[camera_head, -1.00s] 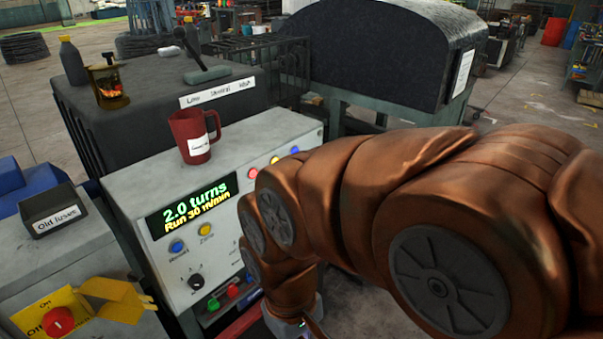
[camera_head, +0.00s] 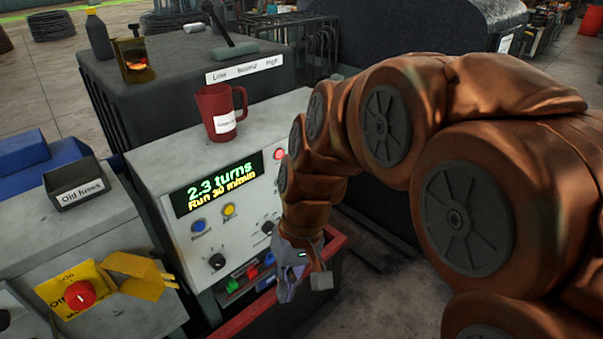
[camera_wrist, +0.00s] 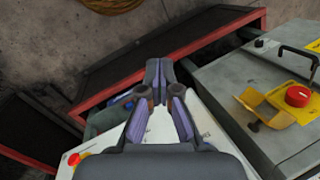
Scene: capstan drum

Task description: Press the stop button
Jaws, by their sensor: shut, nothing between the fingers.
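The control panel (camera_head: 185,250) is a pale slanted box with a lit display (camera_head: 220,181) reading "2.3 turns, Run 30 m/min". On its face are a blue button (camera_head: 199,225), a yellow button (camera_head: 229,210) and a red button (camera_head: 280,153) partly beside my arm. The small labels are too blurred to tell which is the stop button.
A red mug (camera_head: 221,112) stands on the panel's top. A red knob (camera_head: 80,293) on a yellow plate with a yellow flap (camera_head: 140,275) is at lower left. Green, red and blue pieces sit below the panel. A red-edged frame (camera_head: 250,315) runs beneath my gripper.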

